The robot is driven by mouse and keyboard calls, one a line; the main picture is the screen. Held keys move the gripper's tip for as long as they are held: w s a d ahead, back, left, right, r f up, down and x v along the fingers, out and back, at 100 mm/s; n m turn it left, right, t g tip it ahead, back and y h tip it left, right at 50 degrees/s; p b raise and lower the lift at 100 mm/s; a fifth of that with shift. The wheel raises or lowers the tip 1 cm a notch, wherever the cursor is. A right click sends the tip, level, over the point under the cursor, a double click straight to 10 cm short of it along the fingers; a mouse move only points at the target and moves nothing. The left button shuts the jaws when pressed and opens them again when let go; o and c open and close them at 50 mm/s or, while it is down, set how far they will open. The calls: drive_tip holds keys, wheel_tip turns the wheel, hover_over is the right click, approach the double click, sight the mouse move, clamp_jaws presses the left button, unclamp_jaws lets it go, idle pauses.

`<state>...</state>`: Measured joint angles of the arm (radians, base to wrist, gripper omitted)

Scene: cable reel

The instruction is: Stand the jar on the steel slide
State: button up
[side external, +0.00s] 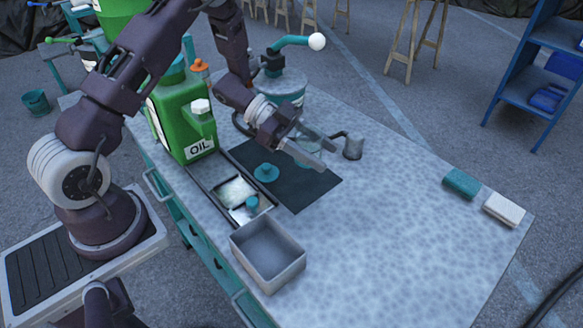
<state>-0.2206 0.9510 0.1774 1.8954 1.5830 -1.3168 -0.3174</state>
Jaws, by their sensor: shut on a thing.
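My gripper (317,154) is over the right part of the dark mat, its fingers pointing right and down. It is shut on what looks like a clear, teal-tinted jar (306,151), partly hidden by the fingers. I cannot tell whether the jar's base touches the mat. The steel slide (236,190) looks like the shiny plate in a dark frame left of the mat. A small teal knobbed piece (252,202) is at its near end. The jar is apart from the slide, to its right and farther back.
A teal knobbed disc (266,172) lies on the dark mat (312,191). A green oil can (186,118) stands behind the slide, and an open grey bin (267,256) stands in front. The table's right side is mostly clear.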

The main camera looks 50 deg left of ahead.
sight(317, 189)
wheel_tip(317, 189, down, 8)
drive_tip(key=shift+f, duration=0.15)
drive_tip(key=shift+f, duration=0.1)
drive_tip(key=o, duration=1.5)
